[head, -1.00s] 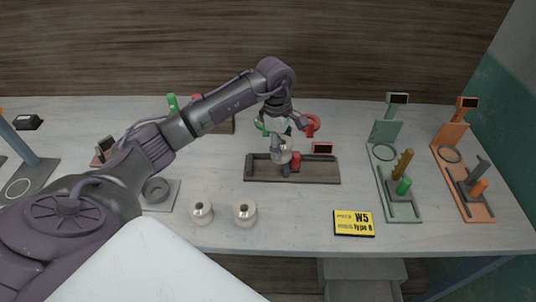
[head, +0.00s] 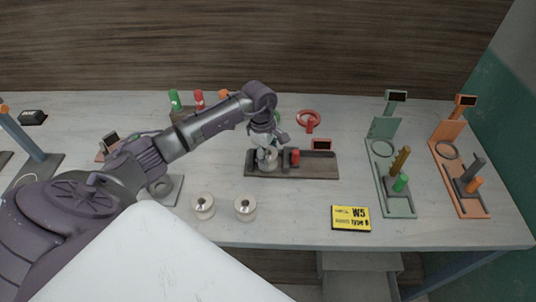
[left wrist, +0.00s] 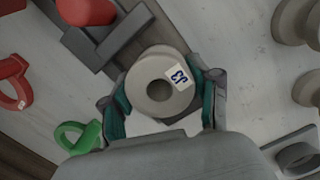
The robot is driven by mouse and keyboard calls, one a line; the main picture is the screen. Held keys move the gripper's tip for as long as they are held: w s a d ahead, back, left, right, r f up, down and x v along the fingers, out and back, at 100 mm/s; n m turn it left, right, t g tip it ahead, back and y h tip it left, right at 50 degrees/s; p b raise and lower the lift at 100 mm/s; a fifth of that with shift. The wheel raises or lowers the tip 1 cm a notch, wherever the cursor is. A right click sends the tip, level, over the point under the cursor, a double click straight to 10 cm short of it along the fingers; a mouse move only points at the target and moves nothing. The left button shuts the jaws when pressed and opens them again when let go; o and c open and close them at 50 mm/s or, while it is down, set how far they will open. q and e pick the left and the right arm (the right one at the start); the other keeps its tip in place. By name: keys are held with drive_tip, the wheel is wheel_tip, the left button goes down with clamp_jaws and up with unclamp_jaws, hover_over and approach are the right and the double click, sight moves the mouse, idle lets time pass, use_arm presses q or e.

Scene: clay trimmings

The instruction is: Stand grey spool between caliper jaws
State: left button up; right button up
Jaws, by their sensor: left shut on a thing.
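My left gripper (head: 267,163) is shut on a grey spool (left wrist: 158,84), one teal-lined finger on each side of it in the left wrist view. The spool has a round centre hole and a white label reading "J3". In the head view the spool (head: 267,158) is partly hidden by the gripper, over the left part of the dark caliper (head: 320,166). The caliper has a red knob (head: 295,157), just right of the spool, and a small display (head: 321,144). I cannot tell whether the spool touches the caliper bed. My right gripper is not in view.
Two pale spools (head: 203,206) (head: 245,208) stand at the front. A yellow card (head: 351,218) lies front right. Green (head: 396,170) and orange (head: 462,175) gauges stand at right. A red ring (head: 309,118) lies behind the caliper. The front middle is clear.

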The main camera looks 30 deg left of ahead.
use_arm(q)
drive_tip(key=o, duration=1.4)
drive_tip(key=shift+f, duration=0.1)
drive_tip(key=shift+c, duration=0.2)
drive_tip(key=shift+r+p, duration=0.25)
drive_tip(key=shift+p, duration=0.05)
drive_tip(key=shift+w+a+r+b, duration=0.1)
drive_tip(key=shift+r+b, duration=0.15)
drive_tip(key=shift+b, duration=0.05)
wheel_tip(320, 180, up, 11)
drive_tip(key=a+b, duration=0.1)
drive_tip(key=b, duration=0.2)
drive_tip(key=shift+s+a+r, duration=0.15)
drive_tip(key=shift+s, duration=0.05)
